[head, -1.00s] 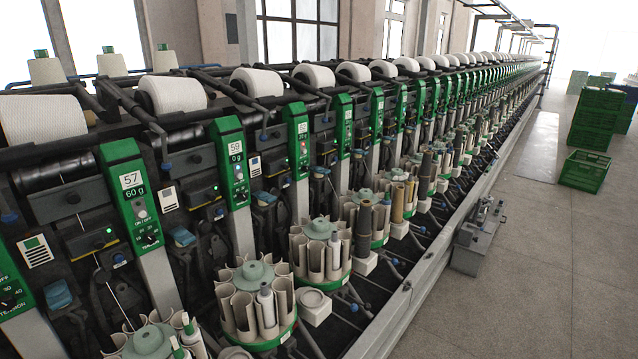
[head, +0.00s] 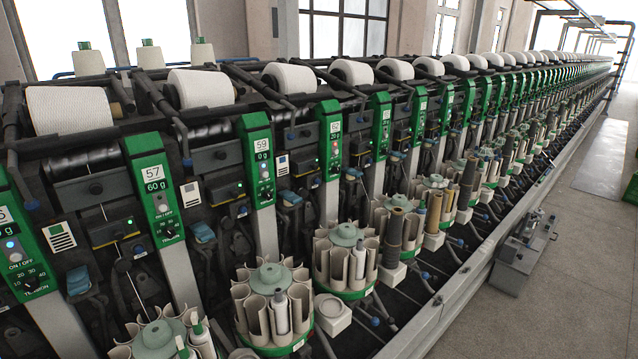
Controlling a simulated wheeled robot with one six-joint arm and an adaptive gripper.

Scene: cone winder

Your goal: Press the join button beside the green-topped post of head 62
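A row of green-topped posts runs along the winder. The two nearer labels read 57 (head: 153,190) and 59 (head: 259,165). The third green-topped post (head: 334,152) carries a small label that may read 62, but I cannot read it surely. To its left is a dark unit (head: 303,165) at mid height. A join button there is too small to make out. White cones lie along the top, one of them (head: 290,78) near the third post. My gripper is not in view.
Round magazines of beige tubes (head: 272,305) stand in front of the posts, above a long grey rail (head: 440,300). A grey box (head: 525,255) sits beside the rail. Green crates (head: 631,190) are at the right edge.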

